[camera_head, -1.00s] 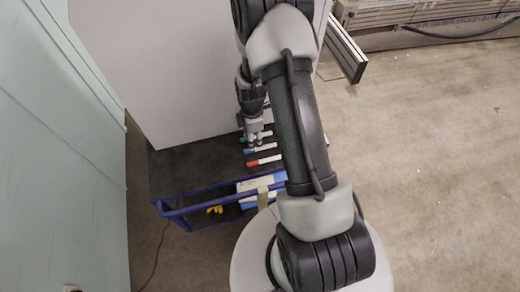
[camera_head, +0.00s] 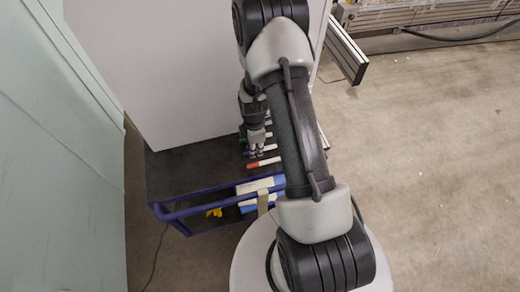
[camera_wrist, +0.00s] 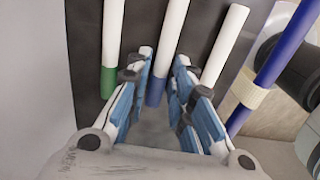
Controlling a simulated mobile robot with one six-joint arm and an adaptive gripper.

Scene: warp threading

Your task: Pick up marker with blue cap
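The marker with the blue cap (camera_wrist: 156,88) has a white body and lies on the dark cart top. In the wrist view its capped end is between my two finger pads. My gripper (camera_wrist: 162,62) is open, with a finger on each side of this marker and visible gaps. In the head view my gripper (camera_head: 256,151) is low over the row of markers and hides most of the blue-capped one. I cannot tell how far the fingertips are above the surface.
A green-capped marker (camera_wrist: 110,70) lies just left of my fingers. Another white marker (camera_wrist: 224,45) lies to the right, its cap end hidden. A red-capped marker (camera_head: 264,163) lies nearer the front. A blue cart rail (camera_wrist: 285,60) runs along the right.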

